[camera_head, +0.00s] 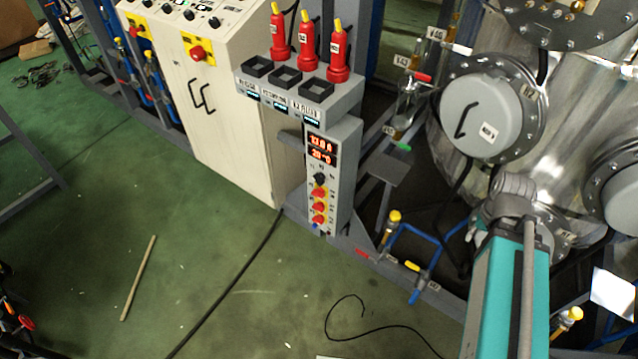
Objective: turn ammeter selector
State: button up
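The ammeter panel (345,150) is a narrow grey upright box in the middle of the head view. It carries two lit red readouts (321,149); the upper one seems to end in "A" and the lower one seems to read about 20 °C. A small black selector knob (320,179) sits just below the readouts. Its pointing direction is too small to tell. My teal arm link shows at the lower right, apart from the panel. My gripper cannot be made out in this view.
Three red handheld tools (308,46) stand on a grey shelf above the panel. A white control cabinet (225,110) is to the left. A large steel vessel (575,130), blue pipes (425,240) and yellow-handled valves stand to the right. Green floor (215,235) in front is mostly clear, with black cables.

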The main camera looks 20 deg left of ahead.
aim_at(319, 178)
jog(key=u, duration=1.05)
